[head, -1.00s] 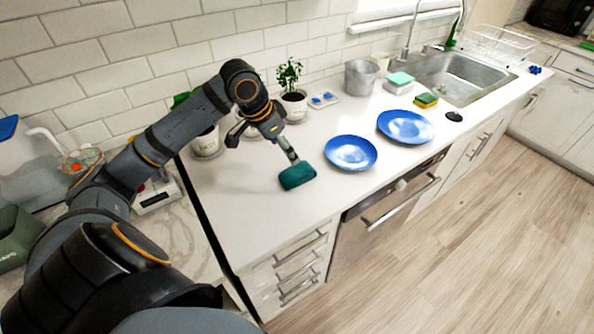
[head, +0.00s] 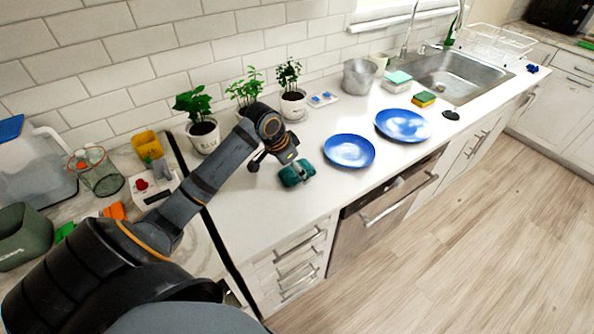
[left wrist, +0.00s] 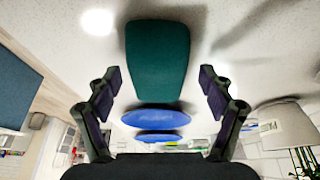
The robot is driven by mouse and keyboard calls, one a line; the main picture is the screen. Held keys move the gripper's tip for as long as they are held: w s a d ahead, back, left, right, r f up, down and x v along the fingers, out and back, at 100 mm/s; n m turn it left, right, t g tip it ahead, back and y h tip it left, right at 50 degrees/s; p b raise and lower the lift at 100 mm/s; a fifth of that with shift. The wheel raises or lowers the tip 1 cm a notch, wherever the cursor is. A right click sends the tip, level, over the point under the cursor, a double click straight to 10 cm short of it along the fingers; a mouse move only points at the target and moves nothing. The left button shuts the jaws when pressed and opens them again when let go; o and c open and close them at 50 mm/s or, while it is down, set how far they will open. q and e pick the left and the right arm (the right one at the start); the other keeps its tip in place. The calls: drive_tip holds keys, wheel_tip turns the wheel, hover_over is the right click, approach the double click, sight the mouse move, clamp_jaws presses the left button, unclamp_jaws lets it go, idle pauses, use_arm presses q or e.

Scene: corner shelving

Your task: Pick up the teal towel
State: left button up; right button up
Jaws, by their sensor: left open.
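The teal towel (head: 290,178) is a small rounded bundle lying on the white counter, left of the two blue plates. My left gripper (head: 289,166) is low over the counter at the towel, covering a little of it in the head view. In the left wrist view the towel (left wrist: 158,60) lies straight ahead, between the lines of the two spread fingers. The fingers are open, with gaps to the towel on both sides; whether they reach around it I cannot tell. My right gripper is not in view.
Blue plates (head: 349,150) and (head: 403,125) lie right of the towel. Potted plants (head: 203,135) line the wall behind my arm, with a metal bucket (head: 359,77) farther right. Sponges (head: 423,99) lie near the sink (head: 455,78). The counter in front of the towel is clear.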

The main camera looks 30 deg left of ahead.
use_arm(q)
drive_tip(key=shift+s, duration=0.1)
drive_tip(key=shift+c, duration=0.3)
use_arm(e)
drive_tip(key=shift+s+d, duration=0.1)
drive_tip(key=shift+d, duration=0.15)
use_arm(q)
drive_tip(key=shift+r, duration=0.1)
drive_tip(key=shift+c, duration=1.3)
drive_tip(key=c, duration=0.8)
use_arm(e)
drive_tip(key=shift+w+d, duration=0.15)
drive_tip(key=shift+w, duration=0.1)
